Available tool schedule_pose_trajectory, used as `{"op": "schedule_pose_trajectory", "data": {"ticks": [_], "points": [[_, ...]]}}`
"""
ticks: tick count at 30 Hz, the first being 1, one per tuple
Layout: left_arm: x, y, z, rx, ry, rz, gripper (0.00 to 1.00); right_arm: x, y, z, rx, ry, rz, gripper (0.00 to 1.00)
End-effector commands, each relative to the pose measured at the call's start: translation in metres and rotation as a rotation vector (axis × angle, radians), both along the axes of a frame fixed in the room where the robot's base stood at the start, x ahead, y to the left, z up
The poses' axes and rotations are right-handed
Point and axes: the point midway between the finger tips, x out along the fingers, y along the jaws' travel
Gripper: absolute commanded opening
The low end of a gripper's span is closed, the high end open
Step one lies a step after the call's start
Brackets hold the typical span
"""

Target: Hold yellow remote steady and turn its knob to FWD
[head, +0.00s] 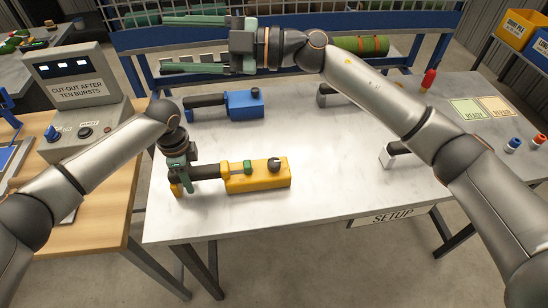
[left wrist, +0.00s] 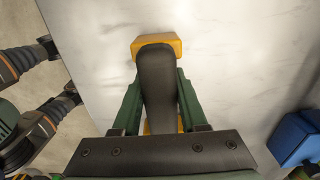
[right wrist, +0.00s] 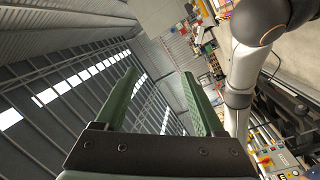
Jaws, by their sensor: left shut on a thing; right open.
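The yellow remote (head: 262,180) lies on the grey table, with a black handle (head: 207,172) running left from its body. I cannot read the knob's setting. My left gripper (head: 180,180) is shut on the handle; in the left wrist view the handle (left wrist: 156,85) lies between the green fingers, with a yellow end block (left wrist: 157,44) beyond. My right gripper (head: 190,42) is open and empty, raised above the back of the table, its fingers pointing left.
A blue remote (head: 244,105) lies behind the yellow one. A control box (head: 80,95) stands on the wooden table at left. The table's middle is clear.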

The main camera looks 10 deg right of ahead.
Motion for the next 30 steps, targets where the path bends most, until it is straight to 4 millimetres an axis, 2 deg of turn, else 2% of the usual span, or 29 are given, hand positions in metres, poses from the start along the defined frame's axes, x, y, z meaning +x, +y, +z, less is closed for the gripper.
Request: {"op": "schedule_pose_trajectory", "data": {"ticks": [1,4,7,11,15,19,24,27,30], "points": [[-0.004,0.0,-0.006,0.003,0.012,-0.003,0.0,-0.02,0.019,-0.012,-0.097,0.008,0.091,0.71],[-0.004,0.0,-0.006,0.003,0.012,-0.003,0.0,-0.054,0.038,-0.046,-0.301,0.048,0.23,0.71],[-0.004,0.0,-0.006,0.003,0.013,-0.003,0.0,-0.076,0.041,-0.081,-0.512,0.085,0.317,0.71],[-0.004,0.0,-0.006,0.003,0.013,-0.003,0.0,-0.086,0.027,-0.123,-0.772,0.124,0.358,0.71],[-0.004,0.0,-0.006,0.003,0.013,-0.002,0.0,-0.079,-0.003,-0.159,-1.023,0.152,0.335,0.71],[-0.004,0.0,-0.006,0.003,0.013,-0.002,0.0,-0.061,-0.042,-0.18,-1.23,0.172,0.269,0.71],[-0.004,0.0,-0.006,0.003,0.013,-0.002,0.0,-0.034,-0.095,-0.189,-1.45,0.196,0.159,0.71],[-0.004,0.0,-0.006,0.003,0.013,-0.002,0.0,-0.023,-0.12,-0.188,-1.536,0.209,0.101,0.71],[-0.004,0.0,-0.006,0.003,0.013,-0.002,0.0,-0.015,-0.137,-0.186,-1.588,0.218,0.063,0.71]]}}
